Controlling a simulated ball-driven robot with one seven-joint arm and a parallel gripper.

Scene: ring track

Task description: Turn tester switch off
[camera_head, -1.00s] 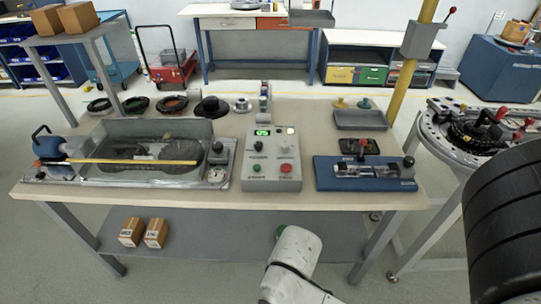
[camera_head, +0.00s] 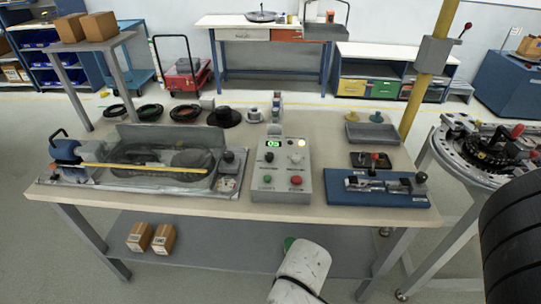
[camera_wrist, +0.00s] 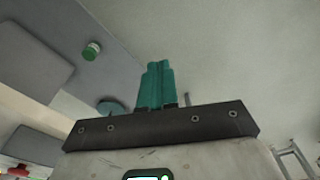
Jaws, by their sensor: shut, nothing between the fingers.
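The tester is a grey control box (camera_head: 283,181) at the front middle of the workbench in the head view. Its sloped face has a lit green display (camera_head: 272,143), a lit whitish lamp (camera_head: 302,142), a dark knob (camera_head: 269,157), a lighter knob (camera_head: 297,158), a green button (camera_head: 267,180) and a red button (camera_head: 296,180). I cannot tell which control is the switch, or its setting. My gripper (camera_wrist: 156,82) shows in the wrist view with its teal fingers together and nothing between them. In the head view, my arm is low, in front of the bench; the fingers are hidden there.
Two cartons (camera_head: 151,238) sit on the lower shelf. A round ring table (camera_head: 485,150) stands at the right. A green-topped cap (camera_wrist: 91,50) shows in the wrist view.

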